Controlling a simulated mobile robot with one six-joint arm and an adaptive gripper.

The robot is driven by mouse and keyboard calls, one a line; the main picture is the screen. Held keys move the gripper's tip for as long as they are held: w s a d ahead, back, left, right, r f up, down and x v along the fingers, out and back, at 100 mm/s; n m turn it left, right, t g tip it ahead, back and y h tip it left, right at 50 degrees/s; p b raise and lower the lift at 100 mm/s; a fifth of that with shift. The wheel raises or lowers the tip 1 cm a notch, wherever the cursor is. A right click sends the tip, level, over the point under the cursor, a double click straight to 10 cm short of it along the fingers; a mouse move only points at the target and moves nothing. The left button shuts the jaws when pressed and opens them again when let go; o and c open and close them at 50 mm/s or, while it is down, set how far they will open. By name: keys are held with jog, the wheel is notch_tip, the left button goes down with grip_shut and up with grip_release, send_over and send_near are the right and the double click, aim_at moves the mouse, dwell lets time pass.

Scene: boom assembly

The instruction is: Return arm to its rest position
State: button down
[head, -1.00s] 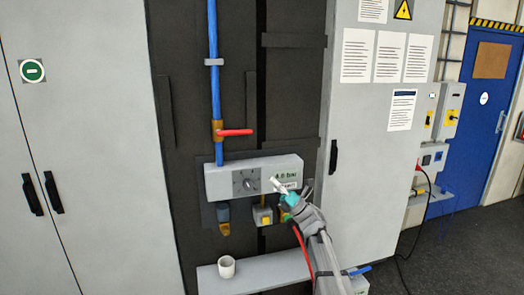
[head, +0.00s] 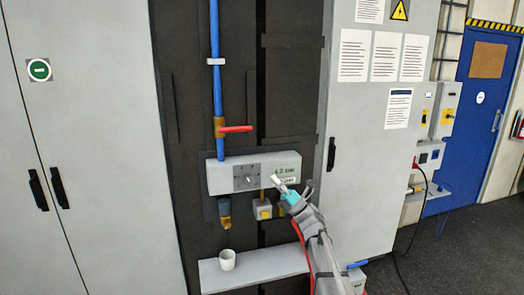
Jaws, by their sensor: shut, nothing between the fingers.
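My gripper (head: 283,186) is in front of the right part of the grey control box (head: 217,178), just below its display (head: 286,171). Its light tip and teal part point up and left. Its fingers are together and hold nothing that I can see. My arm reaches in from the lower right. The gripper and wrist hide part of the box's lower right edge and what is below it. I cannot tell whether the tip touches the box.
The box has a round dial (head: 249,178). A blue pipe (head: 215,95) with a red lever (head: 236,128) rises above it. A white cup (head: 227,260) stands on a grey shelf (head: 262,268) below. Grey cabinets (head: 85,130) flank the dark panel. A blue door (head: 482,110) is at right.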

jog(key=w+d+f+m+t+h, duration=0.35)
jog(key=d+m+t+h, duration=0.2)
jog(key=m+h, duration=0.6)
jog(key=w+d+f+m+t+h, duration=0.2)
jog(key=d+f+m+t+h, duration=0.3)
jog(key=m+h, duration=0.65)
jog(key=s+d+f+m+g+h, duration=0.2)
jog(key=f+m+g, duration=0.1)
jog(key=f+m, duration=0.15)
jog(key=s+d+f+m+g+h, duration=0.2)
jog(key=f+m, duration=0.2)
jog(key=f, duration=0.1)
jog(key=s+f+m+g, duration=0.5)
jog(key=s+f+g, duration=0.2)
jog(key=s+f, duration=0.25)
jog(key=s+f+m+g, duration=0.1)
jog(key=s+g, duration=0.3)
jog(key=s, duration=0.4)
jog(key=s+a+f+m+g+y, duration=0.1)
jog(key=s+f+m+g, duration=0.1)
jog(key=s, duration=0.7)
jog(key=shift+s+a+f+g+y, duration=0.3)
jog(key=shift+f+g, duration=0.5)
jog(key=shift+g, duration=0.35)
jog(key=shift+w, duration=0.1)
